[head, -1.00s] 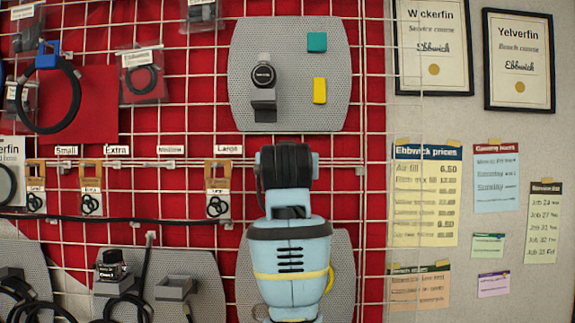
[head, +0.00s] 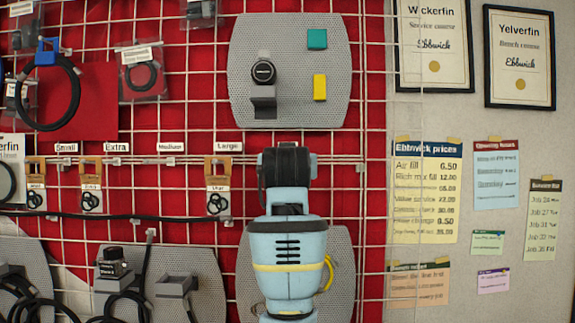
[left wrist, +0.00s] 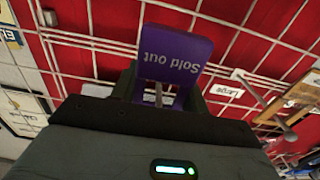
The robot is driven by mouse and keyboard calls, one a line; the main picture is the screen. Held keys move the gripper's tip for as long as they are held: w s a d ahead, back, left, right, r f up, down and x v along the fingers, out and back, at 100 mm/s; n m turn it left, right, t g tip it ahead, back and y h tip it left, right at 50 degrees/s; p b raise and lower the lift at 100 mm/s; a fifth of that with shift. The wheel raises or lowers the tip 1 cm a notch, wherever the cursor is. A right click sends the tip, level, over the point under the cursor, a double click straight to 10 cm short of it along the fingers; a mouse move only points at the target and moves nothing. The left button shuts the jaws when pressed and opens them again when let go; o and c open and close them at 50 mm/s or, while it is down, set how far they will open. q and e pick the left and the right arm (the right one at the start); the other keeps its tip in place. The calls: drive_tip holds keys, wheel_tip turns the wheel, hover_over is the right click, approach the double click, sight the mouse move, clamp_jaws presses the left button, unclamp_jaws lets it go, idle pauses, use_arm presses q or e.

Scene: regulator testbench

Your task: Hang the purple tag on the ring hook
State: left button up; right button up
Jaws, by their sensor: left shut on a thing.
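The purple tag (left wrist: 174,55), lettered "Sold out", shows upside down in the left wrist view. My left gripper (left wrist: 158,94) is shut on its lower part in that view, with the red panel and white wire grid behind. In the head view my left arm stands in front of the grid, and its wrist hides the gripper and tag. A metal hook (left wrist: 266,105) beside the "Large" label (left wrist: 227,90) sticks out to the right of the tag, apart from it. In the head view the hook row carries ring packets, one under "Large" (head: 218,190). My right gripper is out of view.
A grey perforated board (head: 325,90) holds a gauge (head: 263,73) and teal and yellow blocks above my wrist. Ring packets (head: 91,190) and hoses hang to the left. Price notes (head: 425,200) are on the wall at right.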

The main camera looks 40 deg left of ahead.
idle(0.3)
use_arm(q)
drive_tip(key=o, duration=1)
drive_tip(key=shift+o, duration=0.2)
drive_tip(key=v, duration=0.8)
drive_tip(key=shift+w, duration=0.1)
